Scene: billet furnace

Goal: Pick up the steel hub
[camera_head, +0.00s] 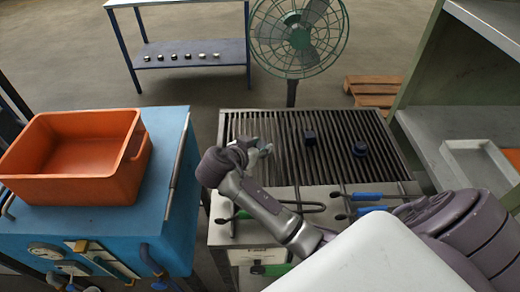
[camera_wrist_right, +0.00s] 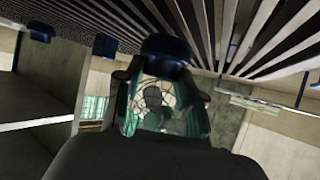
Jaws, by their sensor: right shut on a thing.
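My right gripper (camera_head: 260,150) is at the left part of the slatted grate (camera_head: 285,170). In the right wrist view, its fingers (camera_wrist_right: 163,74) are shut on a dark blue-looking round piece (camera_wrist_right: 166,46), which I take as the steel hub. The hub is close to the slats; I cannot tell whether it touches them. In the head view it is mostly hidden by the fingers. Two similar dark pieces sit on the grate to the right, one near the middle (camera_head: 309,137) and one further right (camera_head: 360,149). My left gripper is not in view.
An orange bin (camera_head: 75,190) stands on a blue cabinet (camera_head: 160,215) at left. Blue-handled tools (camera_head: 368,196) lie along the grate's front edge. A grey shelf (camera_head: 430,135) with a tray (camera_head: 480,165) is at right. A green fan (camera_head: 298,40) stands behind.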

